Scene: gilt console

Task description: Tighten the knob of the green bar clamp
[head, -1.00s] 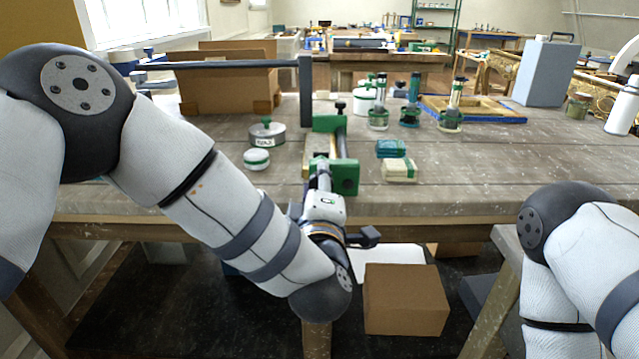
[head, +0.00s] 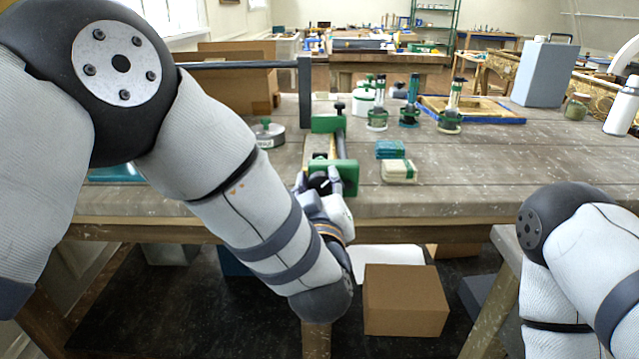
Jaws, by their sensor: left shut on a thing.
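The green bar clamp (head: 347,172) lies on the workbench near its front edge. One green jaw is at the front, another green jaw (head: 327,123) is farther back, and a bar runs between them. My left gripper (head: 321,184) is at the front end of the clamp, against the near jaw, and is shut on the dark knob there. The knob is mostly hidden by the fingers and wrist. My right arm shows at the lower right, but its gripper is out of view.
A teal and a cream stack (head: 399,171) sit close to the clamp's right. A round tin (head: 268,134) stands to its left, partly behind my arm. Several green-based tools (head: 377,115) stand farther back. A cardboard box (head: 405,300) is below the bench front.

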